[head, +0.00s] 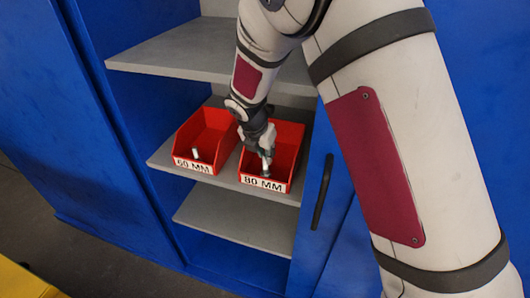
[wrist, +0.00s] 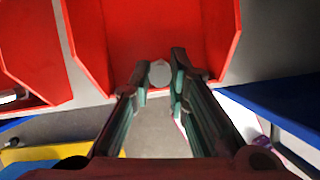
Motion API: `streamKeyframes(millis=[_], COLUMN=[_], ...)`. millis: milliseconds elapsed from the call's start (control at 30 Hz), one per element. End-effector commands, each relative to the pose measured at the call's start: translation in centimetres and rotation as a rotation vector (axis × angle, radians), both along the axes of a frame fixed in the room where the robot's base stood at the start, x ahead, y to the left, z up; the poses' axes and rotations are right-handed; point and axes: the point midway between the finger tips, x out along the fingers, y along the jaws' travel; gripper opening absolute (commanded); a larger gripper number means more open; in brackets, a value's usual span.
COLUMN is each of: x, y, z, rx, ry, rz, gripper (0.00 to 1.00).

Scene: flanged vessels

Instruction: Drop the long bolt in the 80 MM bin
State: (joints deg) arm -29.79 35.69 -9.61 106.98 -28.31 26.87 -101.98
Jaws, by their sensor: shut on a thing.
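The 80 MM bin (head: 291,150) is a red open bin with a white label on its front, on the middle shelf. My gripper (head: 266,158) points down over this bin, close to its front wall. It is shut on the long bolt (head: 265,170), a pale piece showing at the fingertips. In the wrist view my gripper (wrist: 160,88) has the bolt's round grey end (wrist: 160,73) between its fingers, with the red 80 MM bin (wrist: 205,30) behind. The rest of the bolt is hidden, and I cannot tell whether it touches the bin.
A second red bin, labelled 60 MM (head: 184,140), stands to the left with a pale bolt (head: 195,154) in it. A grey shelf (head: 190,52) lies above and another (head: 235,222) below. Blue cabinet sides and a door with a dark handle (head: 322,190) flank the opening.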

Motion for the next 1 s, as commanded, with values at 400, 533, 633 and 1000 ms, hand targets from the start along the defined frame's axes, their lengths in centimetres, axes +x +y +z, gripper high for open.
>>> streamKeyframes(millis=[400,533,633,1000], x=[0.0,0.0,0.0,0.0], y=[0.0,0.0,0.0,0.0], z=[-1.1,-1.1,-1.1,0.2], rx=[0.0,0.0,-0.001,0.001], ry=[0.0,0.001,0.0,-0.003], rz=[-0.001,0.0,0.0,0.001], gripper=[0.0,0.32,0.36,0.36])
